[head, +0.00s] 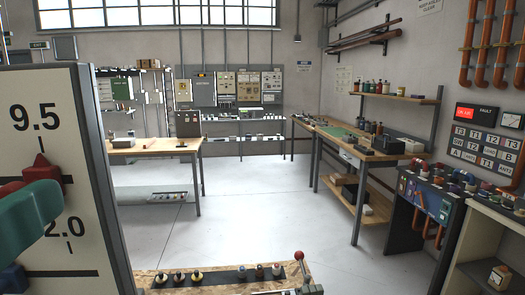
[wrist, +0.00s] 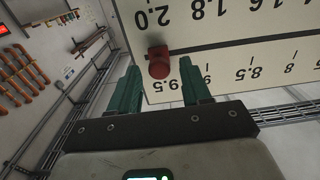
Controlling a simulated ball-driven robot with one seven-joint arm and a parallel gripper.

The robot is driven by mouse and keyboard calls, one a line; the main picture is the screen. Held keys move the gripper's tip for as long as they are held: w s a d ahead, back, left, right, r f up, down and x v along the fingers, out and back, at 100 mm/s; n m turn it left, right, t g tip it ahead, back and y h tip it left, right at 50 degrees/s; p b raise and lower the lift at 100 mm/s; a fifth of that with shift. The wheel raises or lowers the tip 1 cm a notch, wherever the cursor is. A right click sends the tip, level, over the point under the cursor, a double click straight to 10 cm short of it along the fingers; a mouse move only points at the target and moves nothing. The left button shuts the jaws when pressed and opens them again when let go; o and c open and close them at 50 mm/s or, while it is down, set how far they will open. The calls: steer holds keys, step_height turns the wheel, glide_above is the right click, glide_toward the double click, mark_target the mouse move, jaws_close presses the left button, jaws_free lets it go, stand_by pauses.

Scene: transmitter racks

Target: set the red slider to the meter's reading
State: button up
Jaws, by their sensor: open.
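The red slider (head: 41,170) is a red knob on a white scale panel (head: 40,110) at the left of the head view, just below the 9.5 mark. In the wrist view the red slider (wrist: 158,62) shows upside down beside the 9.5 and 2.0 ends of two scales. My gripper (wrist: 160,66) is open, with its green fingers apart on either side of the knob in that view. Contact cannot be told. A green finger (head: 32,214) covers part of the panel in the head view. A small dial (head: 511,120), perhaps the meter, is too small to read.
A blue knob (head: 13,279) sits on a lower slot of the panel. A bench with small knobs (head: 225,278) stands at the front. A long workbench (head: 350,150) and a control console (head: 430,205) line the right. The middle floor (head: 265,200) is clear.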

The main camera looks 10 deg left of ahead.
steer(key=shift+x, duration=1.2)
steer(key=shift+c, duration=0.3)
jaws_close()
